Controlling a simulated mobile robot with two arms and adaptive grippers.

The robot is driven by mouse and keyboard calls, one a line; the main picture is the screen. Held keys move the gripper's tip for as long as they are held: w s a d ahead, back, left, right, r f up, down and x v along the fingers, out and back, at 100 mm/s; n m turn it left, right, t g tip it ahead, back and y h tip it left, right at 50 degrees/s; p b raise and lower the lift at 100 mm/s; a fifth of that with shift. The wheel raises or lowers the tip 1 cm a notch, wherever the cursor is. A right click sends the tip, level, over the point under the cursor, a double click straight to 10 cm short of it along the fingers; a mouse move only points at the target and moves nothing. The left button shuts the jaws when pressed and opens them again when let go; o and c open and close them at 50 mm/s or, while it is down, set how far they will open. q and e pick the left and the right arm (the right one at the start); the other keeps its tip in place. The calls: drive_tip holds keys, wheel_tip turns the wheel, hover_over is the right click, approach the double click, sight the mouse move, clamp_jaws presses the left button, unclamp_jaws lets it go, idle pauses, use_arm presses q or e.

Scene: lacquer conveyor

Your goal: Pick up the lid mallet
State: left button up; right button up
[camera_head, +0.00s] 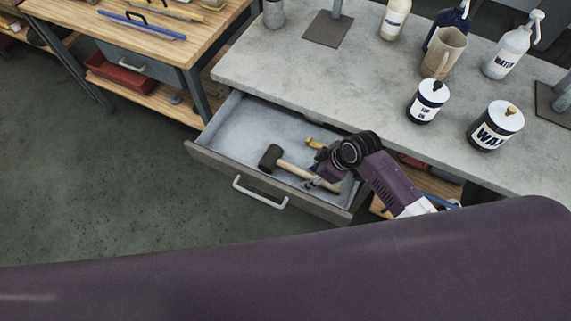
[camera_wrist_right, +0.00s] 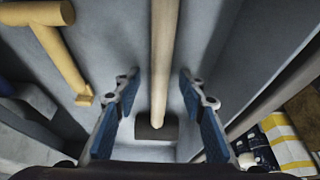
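A mallet with a dark head (camera_head: 271,157) and a pale wooden handle (camera_head: 294,170) lies in the open drawer (camera_head: 236,124). A smaller yellow tool (camera_head: 316,143) lies behind it; in the right wrist view this yellow tool (camera_wrist_right: 60,55) is at the upper left. My right gripper (camera_head: 319,182) is at the handle end of the mallet. In the right wrist view the right gripper (camera_wrist_right: 159,80) is open, one blue-padded finger on each side of the mallet handle (camera_wrist_right: 163,55), with gaps on both sides. The mallet head (camera_wrist_right: 157,131) shows below. My left gripper is out of view.
The drawer's front with its handle (camera_head: 259,194) faces open floor (camera_head: 110,180). A wooden bench (camera_head: 180,40) stands at the left.

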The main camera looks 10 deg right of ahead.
clamp_jaws()
drive_tip(key=shift+w+r, duration=0.1)
drive_tip(key=shift+r, duration=0.05)
